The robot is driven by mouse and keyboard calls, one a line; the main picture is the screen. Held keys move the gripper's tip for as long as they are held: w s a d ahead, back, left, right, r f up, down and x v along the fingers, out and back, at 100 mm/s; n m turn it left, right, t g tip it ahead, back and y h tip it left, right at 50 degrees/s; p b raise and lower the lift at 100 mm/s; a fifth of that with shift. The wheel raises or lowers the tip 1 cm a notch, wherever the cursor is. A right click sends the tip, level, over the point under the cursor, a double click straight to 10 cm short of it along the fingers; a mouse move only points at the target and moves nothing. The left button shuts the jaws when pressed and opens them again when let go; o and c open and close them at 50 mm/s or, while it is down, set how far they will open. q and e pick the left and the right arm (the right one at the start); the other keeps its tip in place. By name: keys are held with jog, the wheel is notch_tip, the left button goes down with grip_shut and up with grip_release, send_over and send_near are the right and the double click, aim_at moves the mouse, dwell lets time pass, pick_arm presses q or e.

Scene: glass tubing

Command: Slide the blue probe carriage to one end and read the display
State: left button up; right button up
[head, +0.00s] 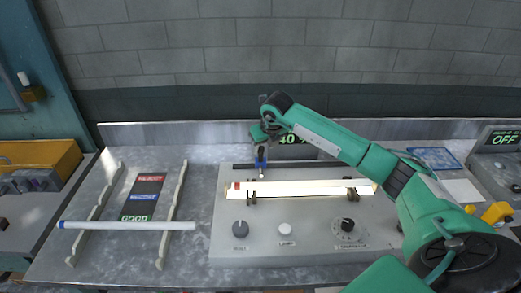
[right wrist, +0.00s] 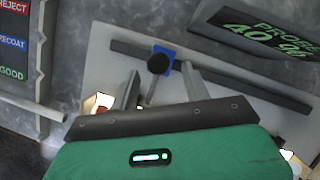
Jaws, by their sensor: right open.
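The blue probe carriage (head: 261,157) sits on a dark rail behind the glowing glass tube (head: 310,189), toward the rail's left end. In the right wrist view the carriage (right wrist: 169,49) has a round black knob (right wrist: 158,64) on it. My right gripper (right wrist: 160,76) is open, with one finger on each side of the knob; I cannot tell whether they touch it. In the head view this gripper (head: 262,147) is right over the carriage and partly hides it. The display (right wrist: 265,30) reads "PROBE 40 %"; my arm partly covers it in the head view. My left gripper is out of view.
The grey console (head: 300,245) has knobs along its front. At left, a rack (head: 174,215) holds a white tube (head: 125,225) beside a REJECT/RECOAT/GOOD sign (head: 140,197). A unit reading OFF (head: 503,138) stands at right. A yellow bin (head: 45,160) is far left.

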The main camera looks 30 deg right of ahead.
aim_at(262, 149)
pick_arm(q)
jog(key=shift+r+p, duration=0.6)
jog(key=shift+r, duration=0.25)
pick_arm(e)
jog(key=shift+x, duration=2.7)
